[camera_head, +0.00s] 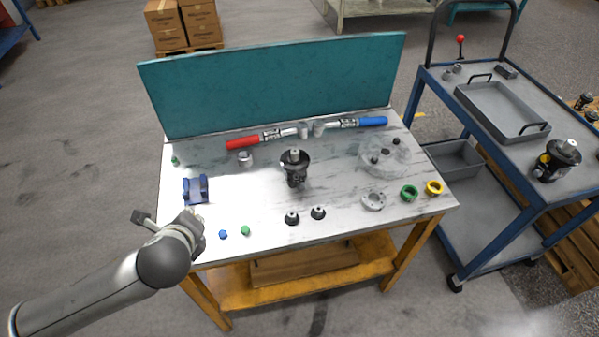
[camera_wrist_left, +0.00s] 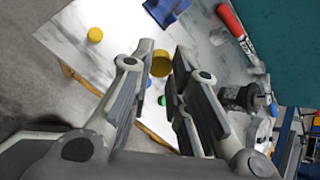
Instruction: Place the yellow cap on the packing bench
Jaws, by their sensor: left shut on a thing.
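My left gripper (camera_head: 194,219) is over the front left part of the packing bench (camera_head: 285,233). In the left wrist view its fingers (camera_wrist_left: 165,58) are shut on a yellow cap (camera_wrist_left: 161,64), with the bench surface behind it. I cannot tell the cap's exact height above the bench. A second yellow cap (camera_wrist_left: 95,35) stands on the bench near its front left corner; in the head view the gripper and arm seem to hide it. My right gripper is not in view.
A blue fixture (camera_head: 196,190) lies just behind the gripper. A blue cap (camera_head: 222,234) and a green cap (camera_head: 245,230) are to its right. A red-handled wrench (camera_head: 243,143) and a dark motor part (camera_head: 295,165) are further back. A teal panel (camera_head: 270,85) closes the rear.

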